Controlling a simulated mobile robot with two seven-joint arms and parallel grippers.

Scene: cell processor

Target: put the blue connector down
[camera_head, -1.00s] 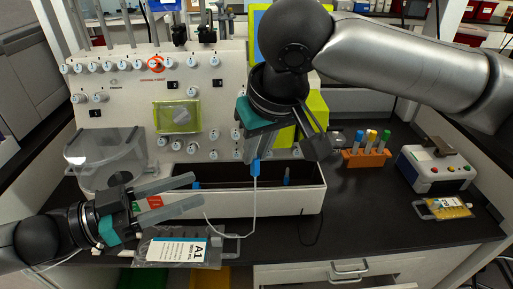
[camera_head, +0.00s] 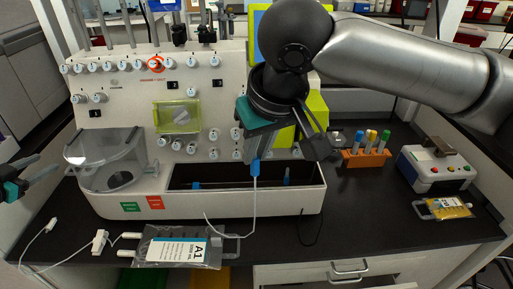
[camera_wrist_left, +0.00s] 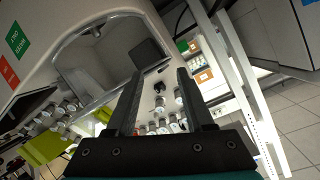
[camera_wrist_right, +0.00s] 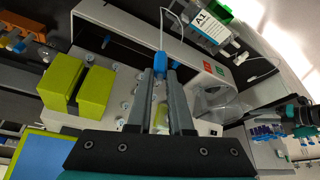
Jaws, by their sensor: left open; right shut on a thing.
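The blue connector (camera_head: 255,167) hangs between the fingertips of my right gripper (camera_head: 252,153), above the open trough at the front of the cell processor (camera_head: 250,203). A white tube runs down from it toward the bench. In the right wrist view, the blue connector (camera_wrist_right: 160,63) shows at the tips of the right gripper (camera_wrist_right: 160,73), which is shut on it. My left gripper (camera_head: 42,168) is open and empty at the far left, beside the processor. Its spread, empty fingers also show in the left wrist view (camera_wrist_left: 157,85).
A bag labelled A1 (camera_head: 178,249) lies on the bench in front of the processor. White tubing with a clamp (camera_head: 100,241) lies to its left. An orange rack of tubes (camera_head: 366,158) and a small white-and-blue device (camera_head: 436,168) stand at right. The front right bench is mostly clear.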

